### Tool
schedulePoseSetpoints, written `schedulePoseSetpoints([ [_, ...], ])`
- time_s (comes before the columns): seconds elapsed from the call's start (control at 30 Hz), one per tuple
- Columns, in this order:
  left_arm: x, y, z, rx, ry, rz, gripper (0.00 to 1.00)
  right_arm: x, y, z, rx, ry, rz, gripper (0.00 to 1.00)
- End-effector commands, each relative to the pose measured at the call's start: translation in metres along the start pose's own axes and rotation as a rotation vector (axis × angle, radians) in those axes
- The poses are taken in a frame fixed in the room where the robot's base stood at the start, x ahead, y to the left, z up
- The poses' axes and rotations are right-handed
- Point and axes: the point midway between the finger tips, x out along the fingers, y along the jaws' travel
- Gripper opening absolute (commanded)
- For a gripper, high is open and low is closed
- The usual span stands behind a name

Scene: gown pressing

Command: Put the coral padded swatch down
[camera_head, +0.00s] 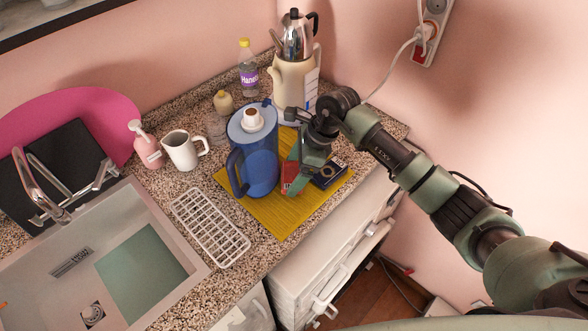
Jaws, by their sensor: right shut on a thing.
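A small coral-red piece (289,177), which I take for the padded swatch, shows at the fingers of my right gripper (301,172). My right gripper points down over the yellow mat (281,220), just right of the blue pitcher, and is shut on the swatch. The fingers hide much of the swatch. I cannot tell whether its lower edge touches the mat. My left gripper is not in view.
A blue lidded pitcher (257,160) stands close left of the gripper. A dark box (330,172) lies close right. A white rack (210,227), mug (181,150) and sink (60,262) are further left. The mat's front part is clear.

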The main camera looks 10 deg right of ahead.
Motion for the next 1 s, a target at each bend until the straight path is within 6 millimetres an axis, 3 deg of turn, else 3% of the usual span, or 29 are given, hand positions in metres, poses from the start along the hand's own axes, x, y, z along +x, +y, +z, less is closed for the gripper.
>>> schedulePoseSetpoints([
  [0.07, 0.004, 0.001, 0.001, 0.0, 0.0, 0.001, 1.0, 0.003, 0.0, -0.002, 0.0, 0.0, -0.001, 0.47],
  [0.1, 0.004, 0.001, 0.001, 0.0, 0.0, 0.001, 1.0, 0.003, 0.0, -0.001, 0.0, 0.0, 0.0, 0.91],
  [0.13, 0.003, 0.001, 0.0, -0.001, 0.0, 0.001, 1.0, 0.002, 0.0, -0.001, 0.0, 0.0, 0.0, 0.99],
  [0.53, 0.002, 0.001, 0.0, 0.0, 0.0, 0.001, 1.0, -0.006, -0.001, -0.001, 0.0, 0.001, -0.002, 1.0],
  [1.0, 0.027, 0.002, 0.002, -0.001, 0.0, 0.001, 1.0, -0.099, -0.001, -0.001, 0.0, 0.0, -0.004, 1.0],
])
